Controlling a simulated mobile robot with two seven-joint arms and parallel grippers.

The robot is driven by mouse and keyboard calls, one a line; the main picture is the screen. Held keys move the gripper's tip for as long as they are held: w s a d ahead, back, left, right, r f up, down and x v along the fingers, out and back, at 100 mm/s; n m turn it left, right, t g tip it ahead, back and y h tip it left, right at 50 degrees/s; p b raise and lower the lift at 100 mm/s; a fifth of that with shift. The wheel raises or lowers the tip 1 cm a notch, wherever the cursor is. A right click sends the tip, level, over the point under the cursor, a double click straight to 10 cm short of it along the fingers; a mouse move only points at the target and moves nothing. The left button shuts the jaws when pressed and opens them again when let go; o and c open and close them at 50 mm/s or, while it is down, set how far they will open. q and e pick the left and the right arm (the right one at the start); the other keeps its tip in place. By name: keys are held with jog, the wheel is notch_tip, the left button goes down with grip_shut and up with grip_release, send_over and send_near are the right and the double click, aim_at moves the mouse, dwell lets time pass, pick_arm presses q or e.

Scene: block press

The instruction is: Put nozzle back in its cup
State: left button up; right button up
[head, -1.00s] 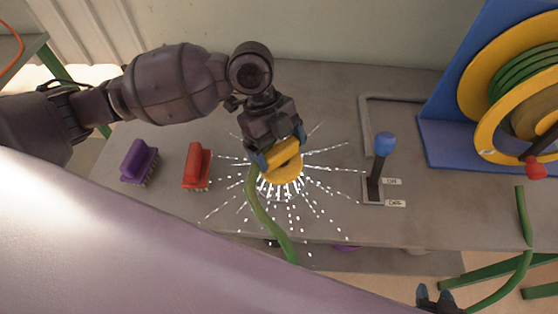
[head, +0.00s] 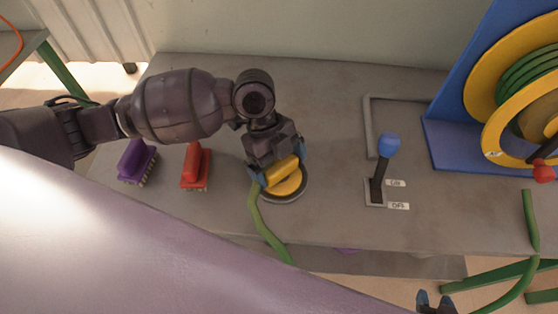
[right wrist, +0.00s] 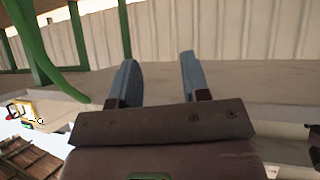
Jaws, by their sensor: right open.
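The yellow nozzle (head: 287,184) is between the blue fingertips of my left gripper (head: 279,173), which is shut on it. A green hose (head: 258,222) runs from the nozzle down over the table's front edge. A round grey cup rim (head: 297,196) shows around the nozzle's lower side. The nozzle lies over or in this cup; I cannot tell how deep it sits. My right gripper (head: 434,302) is at the bottom of the head view, below the table edge. In the right wrist view its two blue fingers (right wrist: 158,82) are apart with nothing between them.
A purple brush (head: 136,160) and a red brush (head: 196,167) stand on the left of the table (head: 330,215). A blue-knobbed lever (head: 388,146) with ON and OFF labels stands to the right. A yellow hose reel (head: 485,90) on a blue stand is at far right.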

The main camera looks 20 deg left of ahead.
pick_arm(q)
jog(key=shift+a+r, duration=0.1)
jog(key=shift+r, duration=0.4)
jog(key=p+v, duration=0.2)
jog(key=v, duration=0.9)
jog(key=shift+r, duration=0.2)
jog(key=shift+a, duration=0.1)
